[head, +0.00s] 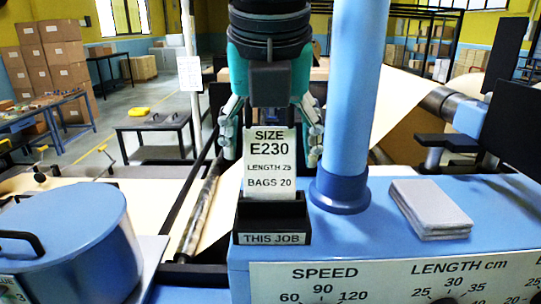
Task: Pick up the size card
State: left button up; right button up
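The fingers are spread wider than the card, with a narrow gap showing on each side, and nothing appears gripped. How deep the card sits in the holder is hidden. My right gripper is not in view.
A blue post (356,90) rises close to the right of my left gripper. A stack of grey cards or sheets (430,208) lies on the machine top (380,243) at right. A blue lidded pot (70,245) stands at left.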

pick_arm(q)
jog(key=c, duration=1)
jog(key=shift+r, duration=0.1)
